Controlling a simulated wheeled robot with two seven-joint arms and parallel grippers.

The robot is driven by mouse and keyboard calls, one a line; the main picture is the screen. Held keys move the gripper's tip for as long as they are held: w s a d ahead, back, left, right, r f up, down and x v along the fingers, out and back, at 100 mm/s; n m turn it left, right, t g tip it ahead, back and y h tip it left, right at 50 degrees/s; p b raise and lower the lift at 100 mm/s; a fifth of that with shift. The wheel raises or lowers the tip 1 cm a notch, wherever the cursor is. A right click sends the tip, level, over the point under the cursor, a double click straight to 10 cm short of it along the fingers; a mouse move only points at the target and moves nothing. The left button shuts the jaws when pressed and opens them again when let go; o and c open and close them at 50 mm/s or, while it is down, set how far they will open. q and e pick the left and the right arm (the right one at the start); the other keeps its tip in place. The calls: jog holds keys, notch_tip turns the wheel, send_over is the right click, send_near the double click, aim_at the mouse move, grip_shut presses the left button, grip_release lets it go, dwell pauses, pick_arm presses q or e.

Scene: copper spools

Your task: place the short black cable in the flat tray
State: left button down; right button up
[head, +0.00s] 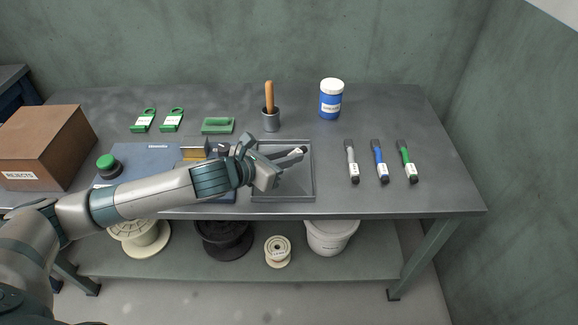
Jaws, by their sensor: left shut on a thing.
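My left gripper (286,163) reaches in from the left and is over the flat grey tray (283,198). It is shut on the short black cable (292,154), a dark piece with a small white label near its right end. The cable looks to be held above the tray floor; its exact height is hard to tell. Part of the cable is hidden by the gripper. The visible part of the tray floor is bare. My right gripper is not in view.
Grey, blue and green labelled pieces (379,160) lie right of the tray. A cup with a wooden handle (270,121) and a blue jar (331,104) stand behind it. A brown rejects box (45,150) stands left. Spools (278,251) sit on the lower shelf.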

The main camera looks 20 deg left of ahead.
aim_at(289, 174)
pick_arm(q)
notch_tip(289, 174, down, 3)
jog(key=shift+f, duration=0.5)
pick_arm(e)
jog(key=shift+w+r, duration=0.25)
pick_arm(q)
jog(key=shift+f, duration=0.1)
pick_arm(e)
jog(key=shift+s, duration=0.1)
pick_arm(q)
jog(key=c, duration=1.7)
grip_release()
jog(key=shift+o, duration=0.2)
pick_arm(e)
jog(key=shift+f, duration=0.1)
